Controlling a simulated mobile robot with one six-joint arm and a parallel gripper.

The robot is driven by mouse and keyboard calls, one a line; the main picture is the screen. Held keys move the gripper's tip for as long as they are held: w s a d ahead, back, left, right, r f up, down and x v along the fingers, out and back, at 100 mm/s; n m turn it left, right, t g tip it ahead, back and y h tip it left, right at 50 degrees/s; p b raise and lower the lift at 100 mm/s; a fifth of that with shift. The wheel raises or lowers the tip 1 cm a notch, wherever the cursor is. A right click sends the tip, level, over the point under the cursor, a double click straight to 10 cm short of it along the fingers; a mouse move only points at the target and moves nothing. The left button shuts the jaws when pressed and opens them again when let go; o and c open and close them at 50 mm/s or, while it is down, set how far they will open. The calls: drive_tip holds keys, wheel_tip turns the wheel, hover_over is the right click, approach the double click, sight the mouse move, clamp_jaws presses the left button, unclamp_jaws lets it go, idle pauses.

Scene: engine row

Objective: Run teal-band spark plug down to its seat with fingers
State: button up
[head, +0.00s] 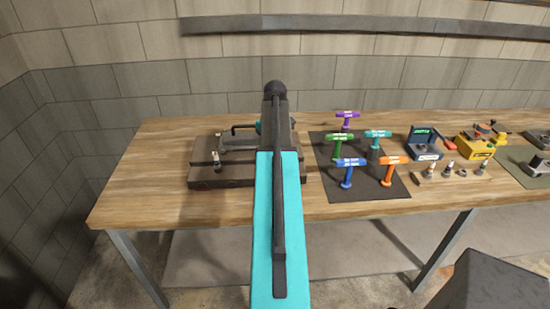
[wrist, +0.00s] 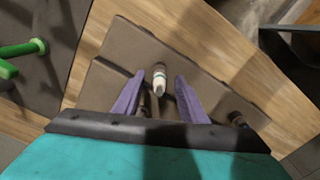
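A dark engine block (head: 236,183) sits on the bench at centre left in the head view; it also fills the middle of the wrist view (wrist: 118,58). A white-bodied spark plug (wrist: 158,82) stands in the block in the wrist view; I cannot make out a teal band on it. My gripper (wrist: 160,76) is open, with its purple fingers on either side of this plug and visible gaps to both. My arm hides the gripper in the head view. Another plug (head: 216,160) stands at the block's left front; a dark plug-like part (wrist: 237,118) shows at right in the wrist view.
A dark mat (head: 345,189) right of the block holds several coloured T-handle tools, among them a green one (head: 339,140). Further right are a blue holder (head: 425,144), a yellow box (head: 474,147) and a wooden rack (head: 430,180) with several plugs. The bench's left end is clear.

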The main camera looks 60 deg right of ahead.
wheel_tip(320, 180, up, 12)
drive_tip(key=b, duration=0.3)
drive_tip(key=shift+b, duration=0.35)
drive_tip(key=shift+f, duration=0.1)
idle(0.3)
